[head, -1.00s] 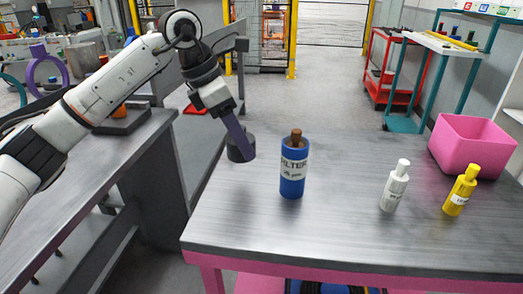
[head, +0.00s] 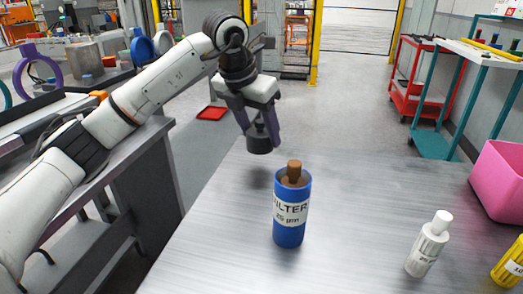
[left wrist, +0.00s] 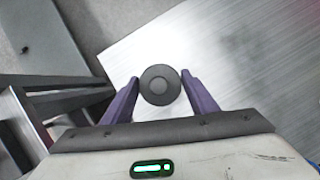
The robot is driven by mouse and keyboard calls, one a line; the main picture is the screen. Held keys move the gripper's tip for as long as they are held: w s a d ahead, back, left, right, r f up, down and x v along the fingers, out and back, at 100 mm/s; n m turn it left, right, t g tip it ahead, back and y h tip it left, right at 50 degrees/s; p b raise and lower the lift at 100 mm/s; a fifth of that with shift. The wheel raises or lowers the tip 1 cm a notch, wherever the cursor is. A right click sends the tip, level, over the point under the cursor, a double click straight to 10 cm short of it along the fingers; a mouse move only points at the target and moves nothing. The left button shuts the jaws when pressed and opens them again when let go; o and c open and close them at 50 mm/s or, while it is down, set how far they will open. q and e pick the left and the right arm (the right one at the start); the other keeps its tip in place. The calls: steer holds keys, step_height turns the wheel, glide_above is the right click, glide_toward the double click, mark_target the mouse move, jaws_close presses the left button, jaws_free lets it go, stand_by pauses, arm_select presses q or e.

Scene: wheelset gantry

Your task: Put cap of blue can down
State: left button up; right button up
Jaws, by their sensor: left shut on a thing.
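The cap (head: 259,143) is dark grey and round with a small knob on top. My left gripper (head: 262,128) has its purple fingers shut on it. In the left wrist view the cap (left wrist: 160,85) sits between the two fingertips. In the head view the cap is behind and left of the blue can (head: 290,212), over the far left part of the metal table. Whether it touches the tabletop is hard to tell. The blue can stands upright and open, with a brown piece (head: 294,172) sticking out of its top. My right gripper is not in view.
A white bottle (head: 428,245), a yellow bottle (head: 510,262) and a pink bin (head: 500,178) stand on the right side of the table (head: 350,185). The tabletop around the can is mostly clear. A dark bench (head: 150,165) stands to the left.

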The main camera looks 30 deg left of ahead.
arm_select(q)
steer(key=shift+f, duration=2.25)
steer(key=shift+f+b, duration=0.2)
steer(key=shift+b, duration=0.15)
steer(key=o, duration=1)
steer(key=shift+c, duration=0.2)
steer(key=shift+r, duration=0.1)
steer(key=p+v, duration=0.1)
steer(key=v, duration=1.1)
